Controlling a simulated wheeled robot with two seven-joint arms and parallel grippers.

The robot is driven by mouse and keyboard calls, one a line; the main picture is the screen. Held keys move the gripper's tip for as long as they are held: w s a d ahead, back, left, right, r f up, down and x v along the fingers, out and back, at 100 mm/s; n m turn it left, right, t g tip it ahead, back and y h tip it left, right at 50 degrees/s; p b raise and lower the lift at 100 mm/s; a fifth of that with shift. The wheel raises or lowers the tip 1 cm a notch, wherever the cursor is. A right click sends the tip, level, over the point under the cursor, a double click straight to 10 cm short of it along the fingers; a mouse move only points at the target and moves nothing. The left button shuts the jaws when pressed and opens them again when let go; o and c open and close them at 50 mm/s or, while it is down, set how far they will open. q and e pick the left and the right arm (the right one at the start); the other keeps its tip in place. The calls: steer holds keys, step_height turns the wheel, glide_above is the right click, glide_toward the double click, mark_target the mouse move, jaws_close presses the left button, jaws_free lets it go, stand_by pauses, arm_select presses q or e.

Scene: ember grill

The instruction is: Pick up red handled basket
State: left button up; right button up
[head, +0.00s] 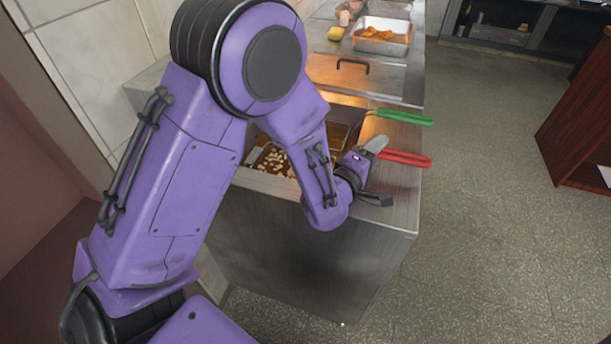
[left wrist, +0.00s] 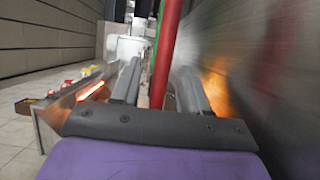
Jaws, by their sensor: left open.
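The red handle (head: 405,158) of a fryer basket sticks out past the right edge of the steel fryer. My left gripper (head: 380,170) is at this handle, with its fingers apart. In the left wrist view the red handle (left wrist: 165,55) runs between the two open fingers (left wrist: 158,90); whether it touches either finger cannot be told. Pale food pieces (head: 274,160) lie in the fryer, partly behind my left arm, which hides much of the red-handled basket. My right gripper is not in view.
A green handle (head: 403,117) of another basket lies just behind the red one. The steel counter (head: 365,82) continues beyond, with a tray (head: 382,44) of orange food and a yellow item (head: 336,34). The floor (head: 490,200) to the right is clear up to a wooden cabinet (head: 580,120).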

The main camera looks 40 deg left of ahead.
arm_select(q)
steer(key=shift+s, duration=0.15)
jaws_close()
steer(key=shift+r, duration=0.15)
steer(key=shift+r, duration=0.3)
step_height(320, 180, up, 27)
steer(key=p, duration=0.7)
steer(key=shift+r, duration=0.15)
